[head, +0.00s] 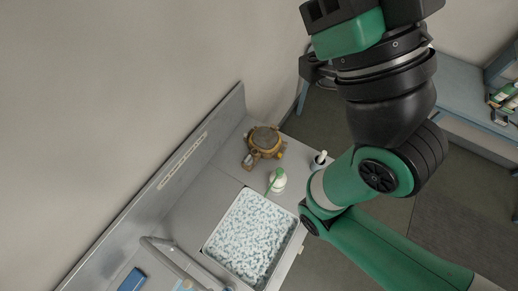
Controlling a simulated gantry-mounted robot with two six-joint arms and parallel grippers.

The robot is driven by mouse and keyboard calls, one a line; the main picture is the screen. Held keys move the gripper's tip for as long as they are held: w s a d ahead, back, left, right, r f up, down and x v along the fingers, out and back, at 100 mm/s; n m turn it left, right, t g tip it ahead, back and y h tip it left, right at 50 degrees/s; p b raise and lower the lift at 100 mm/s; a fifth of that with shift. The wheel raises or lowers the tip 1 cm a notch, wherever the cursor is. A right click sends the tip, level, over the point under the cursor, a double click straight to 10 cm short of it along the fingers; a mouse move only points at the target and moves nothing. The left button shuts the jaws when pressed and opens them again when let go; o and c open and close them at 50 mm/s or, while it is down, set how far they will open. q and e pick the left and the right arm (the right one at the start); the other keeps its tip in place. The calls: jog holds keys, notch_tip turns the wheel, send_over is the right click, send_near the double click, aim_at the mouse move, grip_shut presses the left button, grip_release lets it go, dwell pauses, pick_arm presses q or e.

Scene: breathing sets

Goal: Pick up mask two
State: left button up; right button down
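A yellow-brown mask with a round grey disc (265,140) lies on the metal counter, near its back wall. No number on it can be read, so I cannot tell whether it is mask two. My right arm comes in from the lower right and bends up to the top of the head view. Its black and green end (350,28) is cut by the top edge, up and to the right of the mask and well apart from it. Its fingertips do not show clearly. My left gripper is not in view.
A white bottle with a green top (278,181) and a small cup (319,160) stand near the mask. A basin with speckled white and teal contents (207,246) lies in front. A blue item (132,280) is at lower left. A shelf with bottles (504,97) stands far right.

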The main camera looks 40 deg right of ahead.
jog(key=c, duration=1.5)
grip_release()
jog(key=shift+c, duration=0.2)
jog(key=o, duration=1.5)
